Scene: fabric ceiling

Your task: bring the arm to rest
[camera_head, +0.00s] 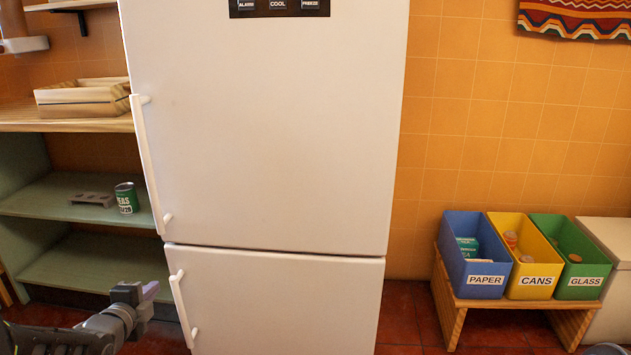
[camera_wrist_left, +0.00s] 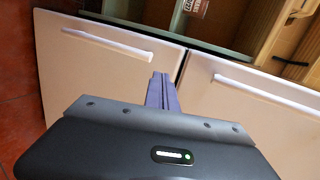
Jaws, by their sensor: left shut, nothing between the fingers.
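My left gripper (camera_head: 150,290) is at the lower left of the head view, in front of the shelf unit and just left of the fridge's lower door. In the left wrist view its fingers (camera_wrist_left: 162,90) are together, with nothing between them. Behind them are the fridge doors and handles. My right gripper is not in view; only a small grey rounded piece shows at the bottom right edge of the head view.
A white fridge (camera_head: 270,130) stands in the middle with both doors shut. Left is a green shelf (camera_head: 50,200) with a can (camera_head: 126,198) and a wooden crate (camera_head: 84,97) above. Right, a bench (camera_head: 450,300) holds paper (camera_head: 487,292), cans (camera_head: 530,292) and glass (camera_head: 583,292) bins.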

